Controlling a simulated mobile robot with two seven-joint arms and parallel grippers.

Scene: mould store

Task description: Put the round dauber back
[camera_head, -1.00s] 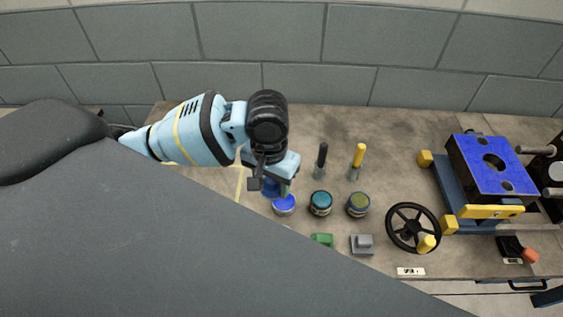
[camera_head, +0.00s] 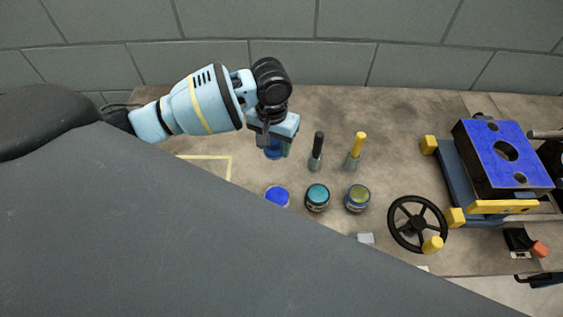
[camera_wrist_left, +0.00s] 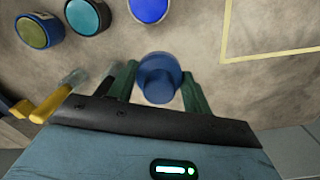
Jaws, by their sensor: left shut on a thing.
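My left gripper (camera_head: 275,149) is shut on a blue, round object, which looks like the round dauber (camera_head: 272,154). In the left wrist view the dauber (camera_wrist_left: 159,80) sits between the two green fingers (camera_wrist_left: 160,92). It is over the bench, behind the open blue pot (camera_head: 278,195) and apart from it. Two handled tools, one black (camera_head: 318,148) and one yellow (camera_head: 356,150), stand to the right of the gripper with grey lower ends. I cannot tell how high the dauber is above the bench. My right gripper is not in view.
A teal pot (camera_head: 317,196) and an olive pot (camera_head: 357,197) stand in a row with the blue one. A black handwheel (camera_head: 416,222) and a blue-faced block (camera_head: 503,153) are at right. A yellow outlined area (camera_head: 228,168) on the bench is bare where visible.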

